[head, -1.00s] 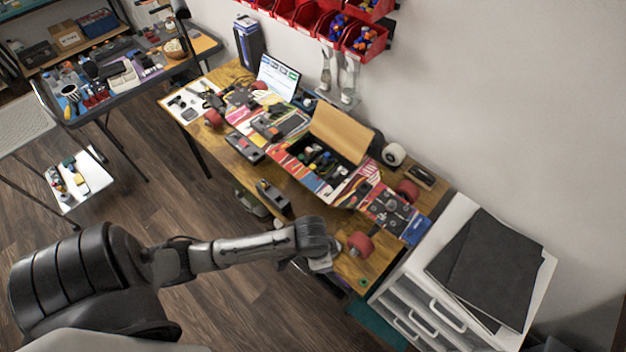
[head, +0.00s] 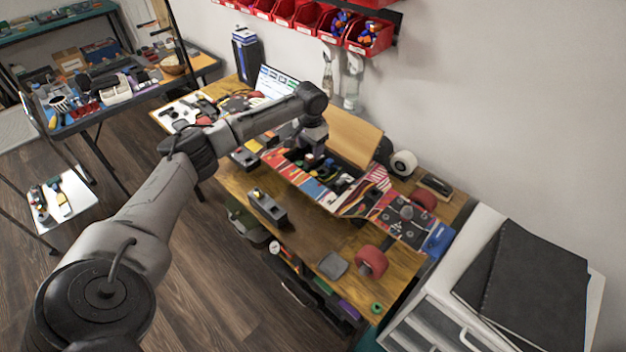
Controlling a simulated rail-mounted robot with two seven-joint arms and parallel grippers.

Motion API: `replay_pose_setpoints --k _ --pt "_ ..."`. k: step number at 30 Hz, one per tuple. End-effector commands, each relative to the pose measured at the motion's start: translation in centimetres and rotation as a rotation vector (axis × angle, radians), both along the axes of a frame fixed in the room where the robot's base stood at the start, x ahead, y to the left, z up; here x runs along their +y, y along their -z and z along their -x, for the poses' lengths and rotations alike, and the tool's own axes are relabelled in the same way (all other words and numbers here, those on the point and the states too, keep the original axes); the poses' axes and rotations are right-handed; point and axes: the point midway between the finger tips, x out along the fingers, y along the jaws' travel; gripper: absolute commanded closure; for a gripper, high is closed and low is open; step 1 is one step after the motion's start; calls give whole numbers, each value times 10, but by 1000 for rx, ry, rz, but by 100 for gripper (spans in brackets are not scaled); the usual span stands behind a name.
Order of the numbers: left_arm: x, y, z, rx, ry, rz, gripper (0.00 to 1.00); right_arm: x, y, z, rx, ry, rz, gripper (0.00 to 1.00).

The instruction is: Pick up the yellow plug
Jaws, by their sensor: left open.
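Small coloured pieces lie in the box, including a yellowish one (head: 328,162) just right of the gripper. It may be the yellow plug, but it is too small to be sure. The gripper hides part of the box, and I cannot tell whether it touches anything. My right gripper is not in view.
The box's tan lid (head: 353,137) stands open behind the gripper. A colourful skateboard deck (head: 285,172) lies along the wooden bench (head: 300,228). A grey tool (head: 267,208) and a red wheel (head: 371,262) sit near the front edge. Red bins (head: 330,25) hang on the wall.

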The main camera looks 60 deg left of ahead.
Motion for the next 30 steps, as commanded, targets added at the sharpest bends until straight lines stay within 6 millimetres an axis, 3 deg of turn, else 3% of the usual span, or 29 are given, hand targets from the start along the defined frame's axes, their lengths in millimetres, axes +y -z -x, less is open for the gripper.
replay_pose_setpoints --k 3,9,19,30 --pt "-1 24 0 3 1 2 45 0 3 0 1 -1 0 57" --pt "-1 52 0 2 1 1 45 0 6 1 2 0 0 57" --pt "-1 72 -1 0 2 0 45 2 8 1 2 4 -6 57" --pt "-2 114 -3 1 2 0 45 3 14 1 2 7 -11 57"
